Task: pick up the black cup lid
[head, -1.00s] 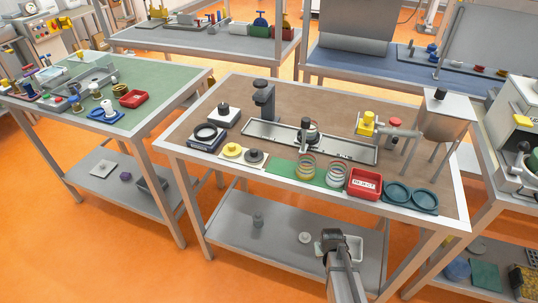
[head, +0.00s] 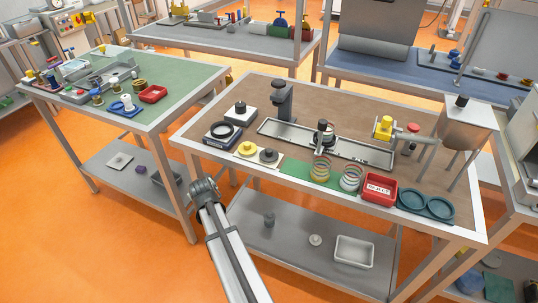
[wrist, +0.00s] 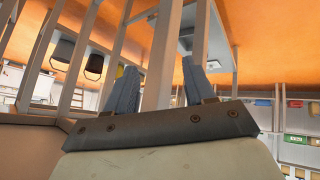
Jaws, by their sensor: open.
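A black round lid with a raised knob (head: 268,156) lies near the front edge of the brown-topped table, beside a similar yellow lid (head: 245,149). I take the black one to be the cup lid. My gripper (head: 203,188) is in front of the table's front left part, left of the black lid and apart from it. Its fingers are hard to make out in the head view. In the wrist view my gripper (wrist: 160,85) shows two blue-grey fingers spread apart with nothing between them. The black lid is not seen in the wrist view.
Right of the lids are a green mat (head: 294,168) with wire coils, a red bin (head: 379,190) and teal rings (head: 426,206). A long metal tray (head: 270,128) lies behind them. A black ring on a dark box (head: 222,133) stands left. The lower shelf (head: 295,240) holds a white tub (head: 354,252).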

